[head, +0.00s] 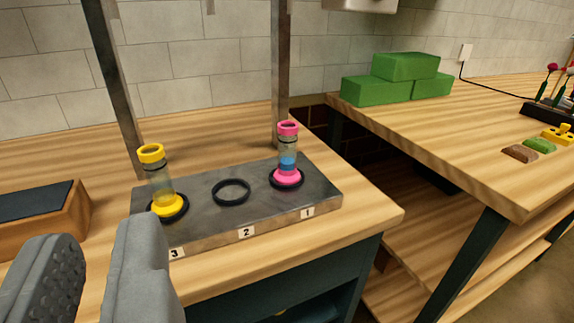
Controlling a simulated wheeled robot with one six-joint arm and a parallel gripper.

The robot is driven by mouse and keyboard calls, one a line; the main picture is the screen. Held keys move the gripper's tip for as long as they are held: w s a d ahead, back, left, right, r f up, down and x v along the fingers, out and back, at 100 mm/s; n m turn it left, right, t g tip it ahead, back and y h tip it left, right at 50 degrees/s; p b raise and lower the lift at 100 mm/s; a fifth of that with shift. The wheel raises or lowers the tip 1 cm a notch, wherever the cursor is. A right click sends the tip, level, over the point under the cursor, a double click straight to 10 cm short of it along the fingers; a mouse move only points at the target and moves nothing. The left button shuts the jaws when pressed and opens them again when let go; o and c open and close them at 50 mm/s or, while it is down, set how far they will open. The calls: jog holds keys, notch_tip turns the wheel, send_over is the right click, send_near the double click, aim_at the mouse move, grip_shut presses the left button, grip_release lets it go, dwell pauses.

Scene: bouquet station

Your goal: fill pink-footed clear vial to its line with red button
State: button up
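The pink-footed clear vial (288,155) stands upright in the black ring at position 1, on the right of a grey metal plate (205,222). It has a pink cap and blue in its lower part; I cannot make out a fill line. A yellow-footed clear vial (160,182) with a yellow cap stands in the ring at position 3. The middle ring (231,191) at position 2 is empty. My gripper (97,232) is at the lower left, in front of the plate and away from both vials. Its grey fingers are apart with nothing seen between them. No red button shows.
Two metal posts rise behind the plate (116,90) (281,70). A wooden block with a dark top (45,212) lies at left. A second table at right holds green blocks (405,78), small colored pieces (540,145) and a flower rack (552,112). A gap separates the tables.

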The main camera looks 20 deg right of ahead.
grip_shut()
dwell(1.4)
